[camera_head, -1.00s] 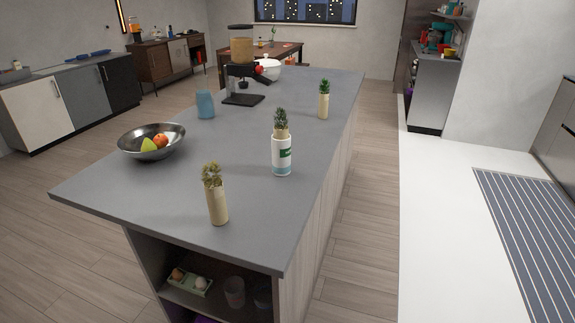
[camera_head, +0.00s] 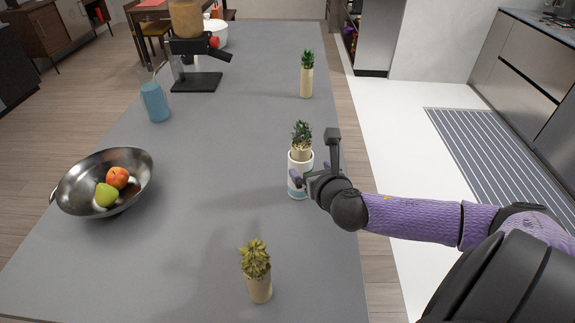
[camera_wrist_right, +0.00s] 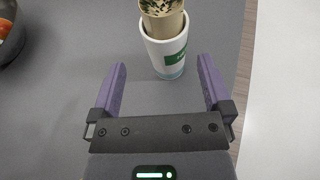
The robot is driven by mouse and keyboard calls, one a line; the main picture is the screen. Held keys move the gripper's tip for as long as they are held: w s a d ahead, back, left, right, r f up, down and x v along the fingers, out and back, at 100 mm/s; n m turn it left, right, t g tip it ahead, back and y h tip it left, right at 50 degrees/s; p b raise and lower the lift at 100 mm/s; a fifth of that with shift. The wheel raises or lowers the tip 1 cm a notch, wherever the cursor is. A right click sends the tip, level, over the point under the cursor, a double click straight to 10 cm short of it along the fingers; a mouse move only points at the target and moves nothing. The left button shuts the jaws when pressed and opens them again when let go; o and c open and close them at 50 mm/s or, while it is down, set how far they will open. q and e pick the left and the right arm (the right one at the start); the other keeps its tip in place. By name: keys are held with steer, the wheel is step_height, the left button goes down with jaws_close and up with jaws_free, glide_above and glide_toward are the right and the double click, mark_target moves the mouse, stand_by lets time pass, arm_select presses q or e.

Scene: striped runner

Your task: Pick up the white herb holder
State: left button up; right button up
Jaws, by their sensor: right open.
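The white herb holder (camera_head: 295,188) is a white cup with a green label and a blue-green base. It stands upright on the grey counter with a beige herb pot (camera_head: 301,154) inside it. The holder also shows at the top of the right wrist view (camera_wrist_right: 168,52). My right gripper (camera_head: 311,180) is beside it at its right and near side in the head view. In the wrist view my right gripper (camera_wrist_right: 162,66) is open, its purple fingers pointing at the holder, which lies ahead around the fingertips. Whether they touch cannot be told. My left gripper is not in view.
A beige pot with a yellowish herb (camera_head: 258,285) stands nearer, and another potted herb (camera_head: 307,80) farther back. A metal bowl (camera_head: 75,168) with fruit, a blue cup (camera_head: 155,103) and a coffee machine (camera_head: 196,82) are to the left. The counter (camera_head: 215,150) between is clear.

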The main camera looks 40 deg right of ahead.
mark_target(305, 164)
steer(key=b+x, duration=0.1)
steer(key=x, duration=0.3)
steer(key=b+x, duration=0.2)
steer(key=x, duration=0.2)
steer(key=shift+d+f, duration=0.25)
steer(key=shift+f, duration=0.15)
steer(key=shift+c, duration=0.4)
steer(key=c, duration=1.2)
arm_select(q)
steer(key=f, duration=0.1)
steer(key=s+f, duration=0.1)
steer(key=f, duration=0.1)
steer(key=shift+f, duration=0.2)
arm_select(e)
jaws_close()
